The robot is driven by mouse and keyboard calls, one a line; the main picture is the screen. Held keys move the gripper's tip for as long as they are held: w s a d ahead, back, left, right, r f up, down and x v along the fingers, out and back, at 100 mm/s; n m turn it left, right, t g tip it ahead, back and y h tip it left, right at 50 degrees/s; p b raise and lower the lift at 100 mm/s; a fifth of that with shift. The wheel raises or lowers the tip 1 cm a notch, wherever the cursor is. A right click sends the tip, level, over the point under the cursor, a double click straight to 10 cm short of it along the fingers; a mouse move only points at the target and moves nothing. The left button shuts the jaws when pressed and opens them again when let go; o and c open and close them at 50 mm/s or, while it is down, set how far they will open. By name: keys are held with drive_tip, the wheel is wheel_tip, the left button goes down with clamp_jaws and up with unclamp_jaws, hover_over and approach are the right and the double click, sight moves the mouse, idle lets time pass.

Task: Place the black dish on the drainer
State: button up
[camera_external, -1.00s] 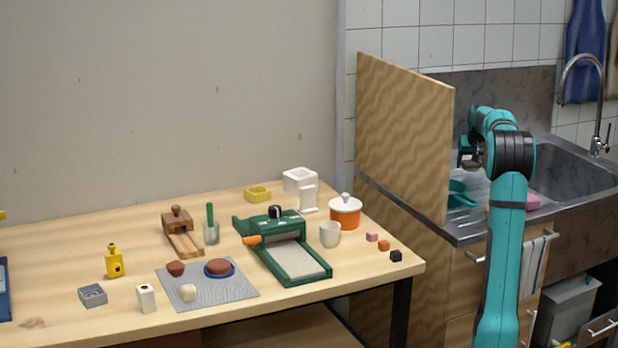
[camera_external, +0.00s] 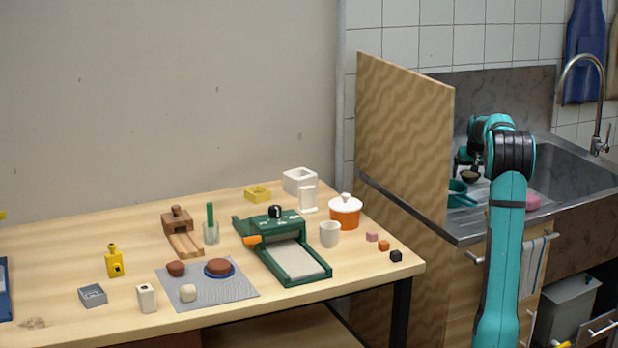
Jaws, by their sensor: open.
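My gripper (camera_external: 467,164) is over the metal drainer (camera_external: 482,212) left of the sink, small and partly hidden by the arm and the wooden panel. It is open. A small dark shallow dish (camera_external: 470,176), likely the black dish, shows just below the gripper. I cannot tell whether the dish touches the fingers or rests fully on the drainer. Its far side and underside are hidden.
A green container (camera_external: 461,196) stands on the drainer beside the wooden panel (camera_external: 404,135). A pink item (camera_external: 532,201) lies right of my arm. The sink basin (camera_external: 572,170) and tap (camera_external: 585,70) are farther right. The worktable (camera_external: 60,260) holds several pottery things.

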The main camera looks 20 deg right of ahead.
drive_tip(key=shift+r, duration=0.1)
drive_tip(key=v, duration=1.2)
